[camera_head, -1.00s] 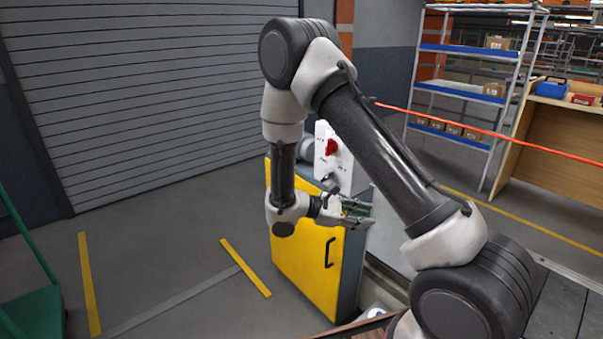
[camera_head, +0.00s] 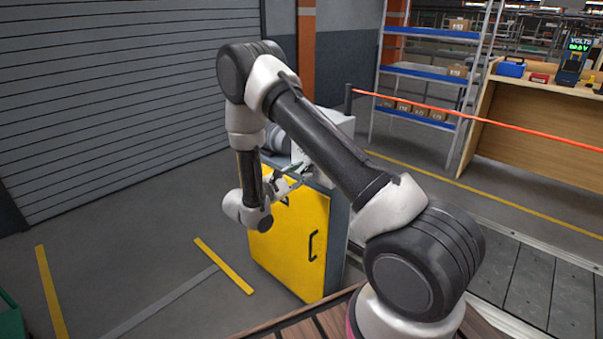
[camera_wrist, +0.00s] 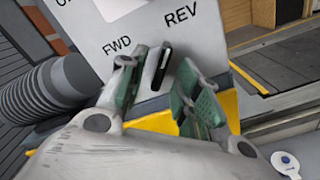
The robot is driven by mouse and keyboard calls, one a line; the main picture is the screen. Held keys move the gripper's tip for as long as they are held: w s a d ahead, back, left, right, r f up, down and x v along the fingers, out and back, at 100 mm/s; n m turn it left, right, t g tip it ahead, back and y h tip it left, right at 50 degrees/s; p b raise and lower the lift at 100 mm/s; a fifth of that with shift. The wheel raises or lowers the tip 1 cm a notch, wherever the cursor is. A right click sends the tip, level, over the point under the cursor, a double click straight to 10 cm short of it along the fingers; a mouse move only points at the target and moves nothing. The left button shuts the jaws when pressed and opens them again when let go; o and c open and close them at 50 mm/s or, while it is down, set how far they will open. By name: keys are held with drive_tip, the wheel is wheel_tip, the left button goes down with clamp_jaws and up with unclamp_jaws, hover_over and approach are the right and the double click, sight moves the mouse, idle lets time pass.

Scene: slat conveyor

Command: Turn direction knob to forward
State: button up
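The direction knob (camera_wrist: 162,66) is a narrow black handle on a light grey control panel (camera_wrist: 130,22). The labels FWD, to its left, and REV, above right, are readable in the wrist view. The knob stands nearly upright in the picture, its top leaning slightly right. My gripper (camera_wrist: 156,66) has its two green-padded fingers apart, one on each side of the knob. The left finger is very close to it; I cannot tell whether it touches. A wider gap shows on the right. In the head view my gripper (camera_head: 300,175) is at the panel box (camera_head: 338,124), and my arm hides the knob.
The panel box stands on a yellow-doored cabinet (camera_head: 285,235). A grey ribbed motor (camera_wrist: 45,90) is left of the panel. An orange barrier line (camera_head: 450,117) runs behind, toward a wooden bench (camera_head: 540,125) and a shelf rack (camera_head: 425,70). Floor left of the cabinet is open.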

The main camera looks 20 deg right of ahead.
drive_tip(key=shift+x, duration=0.85)
clamp_jaws()
